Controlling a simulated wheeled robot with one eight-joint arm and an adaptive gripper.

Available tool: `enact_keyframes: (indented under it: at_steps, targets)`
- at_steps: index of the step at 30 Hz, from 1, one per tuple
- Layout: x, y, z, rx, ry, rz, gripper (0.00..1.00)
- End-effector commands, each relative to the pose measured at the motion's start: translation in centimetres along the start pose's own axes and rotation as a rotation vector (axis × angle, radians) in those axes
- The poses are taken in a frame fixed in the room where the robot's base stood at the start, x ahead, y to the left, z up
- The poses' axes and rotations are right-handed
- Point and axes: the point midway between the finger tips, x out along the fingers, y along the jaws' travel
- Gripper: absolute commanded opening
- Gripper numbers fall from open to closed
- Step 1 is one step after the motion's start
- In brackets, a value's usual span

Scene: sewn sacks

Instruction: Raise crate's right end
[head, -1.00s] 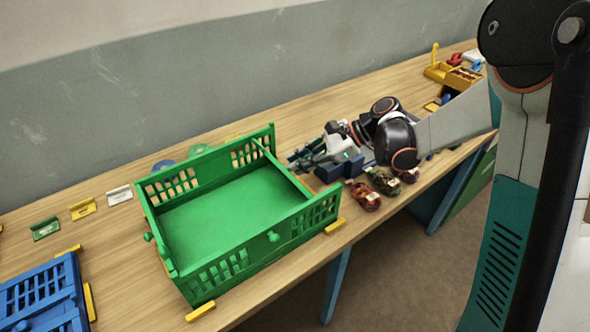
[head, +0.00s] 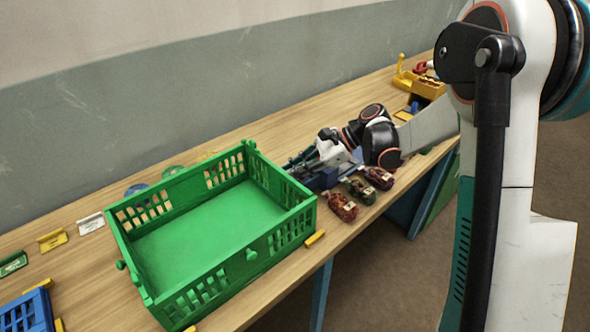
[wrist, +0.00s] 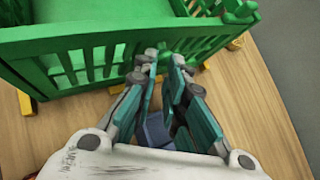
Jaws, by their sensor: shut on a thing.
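The green crate (head: 200,240) stands on the wooden bench at the left of the head view. Its right end (head: 283,180) looks upright between the front and back walls. In the wrist view the slatted end (wrist: 85,62) crosses the picture just beyond the fingers. My gripper (head: 300,162) is at the outer side of this end. In the wrist view my gripper (wrist: 166,62) has its fingertips close together at the slats, shut on the end. The exact contact is hidden by the fingers.
Three small sacks, red-brown (head: 342,207), green (head: 360,191) and dark red (head: 379,178), lie near the front edge. A blue object (head: 318,179) is under my gripper. A yellow tray (head: 425,85) stands far right. Yellow strips flank the crate.

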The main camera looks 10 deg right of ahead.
Motion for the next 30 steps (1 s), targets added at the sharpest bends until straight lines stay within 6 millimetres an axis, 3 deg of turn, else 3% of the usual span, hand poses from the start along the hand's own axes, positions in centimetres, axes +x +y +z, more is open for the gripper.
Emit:
enact_keyframes:
  at_steps: [10, 12, 13, 23, 30]
  targets:
    - [0.5, 0.4, -0.6, -0.003, 0.014, 0.011, 0.00]
    - [0.5, 0.4, -0.6, -0.003, 0.015, 0.011, 0.23]
    - [0.5, 0.4, -0.6, -0.003, 0.015, 0.011, 0.24]
    - [0.1, 0.2, -0.4, -0.001, 0.011, 0.007, 0.24]
    - [-3.1, 0.2, -0.3, 0.001, 0.012, 0.004, 0.24]
